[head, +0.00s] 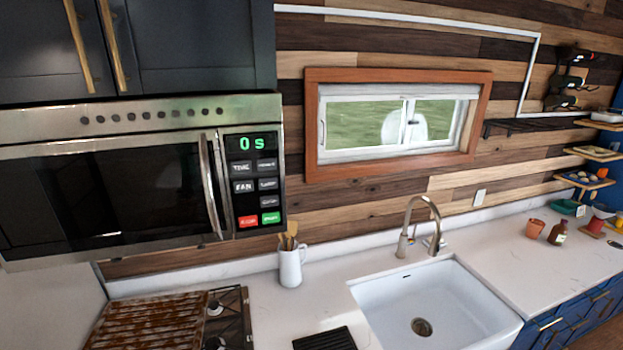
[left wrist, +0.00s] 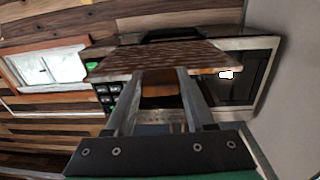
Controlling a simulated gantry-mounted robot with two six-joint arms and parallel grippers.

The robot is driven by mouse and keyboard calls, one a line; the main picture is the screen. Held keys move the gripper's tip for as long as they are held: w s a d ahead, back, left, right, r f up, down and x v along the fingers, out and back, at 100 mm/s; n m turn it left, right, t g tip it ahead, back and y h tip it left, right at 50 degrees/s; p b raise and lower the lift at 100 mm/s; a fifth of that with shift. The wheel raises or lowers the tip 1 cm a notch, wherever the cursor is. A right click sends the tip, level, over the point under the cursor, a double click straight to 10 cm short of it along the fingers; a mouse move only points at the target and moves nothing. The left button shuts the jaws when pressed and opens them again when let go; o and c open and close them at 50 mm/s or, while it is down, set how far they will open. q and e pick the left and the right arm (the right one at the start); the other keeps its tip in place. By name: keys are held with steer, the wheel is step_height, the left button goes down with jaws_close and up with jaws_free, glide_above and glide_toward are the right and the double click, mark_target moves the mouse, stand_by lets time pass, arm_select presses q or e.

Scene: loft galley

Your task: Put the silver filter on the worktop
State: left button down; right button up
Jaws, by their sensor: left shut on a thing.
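My left gripper (left wrist: 163,74) is shut on the edge of a flat, ribbed panel (left wrist: 165,58), the only thing at its fingertips, which I take for the silver filter. The panel looks rusty brown here, perhaps from reflections. A matching panel (head: 145,322) is at the lower left of the head view, over part of the stove; I cannot tell the gap beneath it. The white worktop (head: 322,310) runs along the wall. No gripper shows in the head view.
The microwave (head: 110,190) hangs above the stove (head: 232,315). A white jug of utensils (head: 290,268) stands behind a black ribbed item (head: 325,338). The sink (head: 455,295) and tap (head: 432,225) are to the right. Worktop is clear between jug and sink.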

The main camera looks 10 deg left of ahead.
arm_select(q)
steer(key=s+d+f+m+t+h, duration=0.1)
steer(key=d+f+h, duration=0.3)
steer(key=d+f, duration=0.4)
steer(key=s+d+f+m+t+h, duration=0.1)
steer(key=s+d+f+m+h, duration=0.3)
steer(key=d+f, duration=0.5)
steer(key=shift+s+d+f, duration=0.15)
steer(key=shift+s+d, duration=0.05)
steer(key=shift+d, duration=0.35)
steer(key=shift+w, duration=0.1)
